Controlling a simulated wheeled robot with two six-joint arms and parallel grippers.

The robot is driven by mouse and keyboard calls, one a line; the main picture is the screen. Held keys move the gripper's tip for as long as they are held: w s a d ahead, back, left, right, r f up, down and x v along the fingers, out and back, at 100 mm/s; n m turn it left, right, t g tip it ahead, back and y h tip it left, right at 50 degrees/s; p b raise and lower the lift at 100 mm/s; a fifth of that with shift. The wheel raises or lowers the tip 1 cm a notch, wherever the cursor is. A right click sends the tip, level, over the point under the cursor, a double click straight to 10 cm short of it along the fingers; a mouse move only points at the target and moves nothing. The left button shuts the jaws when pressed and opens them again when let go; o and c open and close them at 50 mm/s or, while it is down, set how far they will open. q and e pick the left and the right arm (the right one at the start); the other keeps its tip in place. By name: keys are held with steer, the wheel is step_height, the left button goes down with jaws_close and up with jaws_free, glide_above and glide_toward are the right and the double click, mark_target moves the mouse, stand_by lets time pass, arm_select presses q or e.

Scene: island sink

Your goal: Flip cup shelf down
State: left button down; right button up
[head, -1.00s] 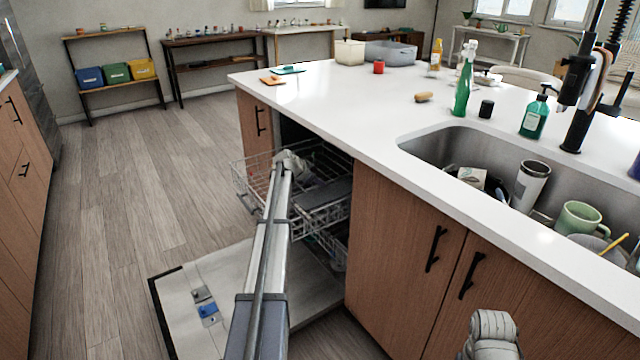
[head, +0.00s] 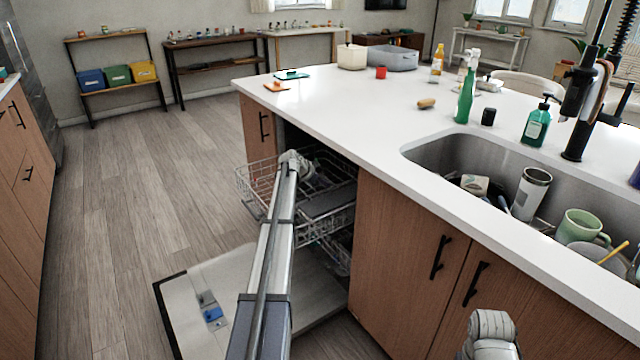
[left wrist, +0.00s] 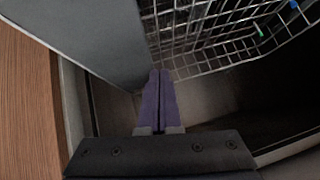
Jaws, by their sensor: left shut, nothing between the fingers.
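The dishwasher's upper wire rack (head: 252,190) is pulled out under the counter. A flat grey panel, apparently the cup shelf, lies in it (head: 328,201) and looks roughly level in the head view. The panel also fills the upper left of the left wrist view (left wrist: 85,35). My left gripper (left wrist: 160,74) has its two purple fingers shut together with nothing between them. Its tips are by the panel's lower right edge in that view; I cannot tell whether they touch. In the head view my left wrist is over the rack and partly hides it.
The open dishwasher door (head: 225,300) lies low over the floor. The lower rack (head: 337,255) is under the upper one. The white counter (head: 370,125) overhangs the rack's right side. The wooden floor at left is clear.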

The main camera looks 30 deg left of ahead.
arm_select(q)
step_height(320, 180, up, 2)
steer(key=shift+d+r+p, duration=0.15)
steer(key=shift+p, duration=0.45)
steer(key=a+p+v, duration=0.1)
steer(key=p+v, duration=0.5)
steer(key=v, duration=0.3)
steer(key=shift+a, duration=0.45)
arm_select(e)
step_height(320, 180, up, 8)
steer(key=shift+s+a+r, duration=0.15)
steer(key=shift+a, duration=0.15)
arm_select(q)
steer(key=shift+s, duration=0.15)
